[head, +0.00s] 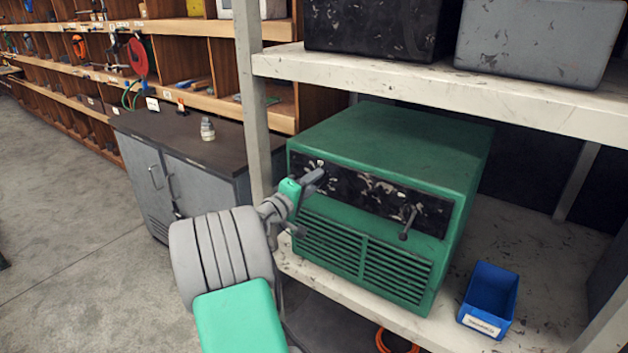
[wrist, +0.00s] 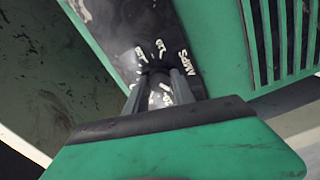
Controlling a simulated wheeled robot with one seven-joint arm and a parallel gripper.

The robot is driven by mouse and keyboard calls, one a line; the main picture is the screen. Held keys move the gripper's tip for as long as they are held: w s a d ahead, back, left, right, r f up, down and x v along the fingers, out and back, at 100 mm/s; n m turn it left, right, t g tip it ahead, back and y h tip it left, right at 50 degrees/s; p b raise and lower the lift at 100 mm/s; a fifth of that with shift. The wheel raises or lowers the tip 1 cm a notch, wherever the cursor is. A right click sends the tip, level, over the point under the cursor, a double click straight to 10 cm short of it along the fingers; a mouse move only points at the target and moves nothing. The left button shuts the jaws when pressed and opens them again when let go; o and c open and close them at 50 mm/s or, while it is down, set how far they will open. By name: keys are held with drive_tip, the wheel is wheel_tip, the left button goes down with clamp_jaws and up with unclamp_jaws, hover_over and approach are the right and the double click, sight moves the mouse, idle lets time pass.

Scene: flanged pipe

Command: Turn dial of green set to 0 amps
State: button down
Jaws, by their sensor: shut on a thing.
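The green set (head: 390,155) stands on the middle shelf, with a worn black front panel (head: 375,190) above its vents. My gripper (head: 316,176) is at the left part of this panel. In the wrist view my gripper (wrist: 165,88) has its two dark fingers closed on the dial (wrist: 160,97) from both sides. White marks and the lettering AMPS (wrist: 190,62) show around the dial. The fingers hide most of the dial, so its pointer and setting cannot be read. In the head view my gripper covers the dial.
A second dark lever knob (head: 408,222) sticks out of the panel's right part. A blue bin (head: 489,298) stands on the shelf at right. The shelf post (head: 252,100) rises close left of the set. A dark-topped cabinet (head: 185,140) stands behind left.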

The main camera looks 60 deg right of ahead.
idle(0.3)
drive_tip(key=c, duration=1.1)
unclamp_jaws()
drive_tip(key=shift+o, duration=0.2)
drive_tip(key=w+a+b, duration=0.1)
drive_tip(key=a, duration=0.6)
drive_tip(key=shift+a+b, duration=0.3)
drive_tip(key=shift+a, duration=0.05)
drive_tip(key=shift+w, duration=0.1)
